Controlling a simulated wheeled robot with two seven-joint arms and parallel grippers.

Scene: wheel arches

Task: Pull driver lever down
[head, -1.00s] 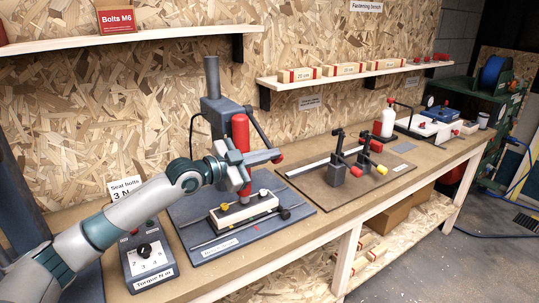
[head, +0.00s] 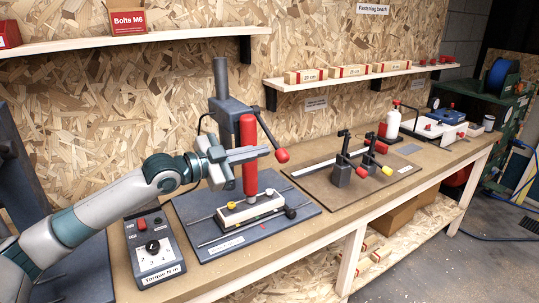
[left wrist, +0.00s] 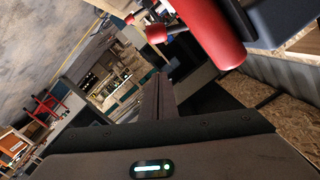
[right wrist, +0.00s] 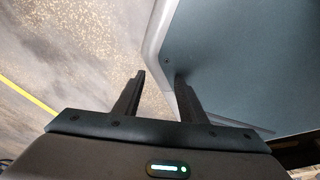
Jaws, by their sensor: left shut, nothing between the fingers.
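The driver stands on a dark base plate (head: 205,215), with a red upright body (head: 249,160) above a pale block (head: 245,210). Its lever is a dark rod (head: 268,130) slanting down to the right to a red knob (head: 282,155). My left gripper (head: 267,151) is shut and empty, pointing right across the red body, its tips just left of the knob with a small gap visible. In the left wrist view the shut fingers (left wrist: 160,95) lie below the red body (left wrist: 208,30) and a red knob (left wrist: 155,33). My right gripper (right wrist: 160,85) is open and empty, away from the bench.
A torque dial box (head: 152,248) stands left of the driver. Right of it is a brown board (head: 325,185) with dark clamps (head: 342,170). A shelf (head: 345,80) holds several wooden blocks. The right wrist view shows floor (right wrist: 75,55) and a dark panel (right wrist: 240,60).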

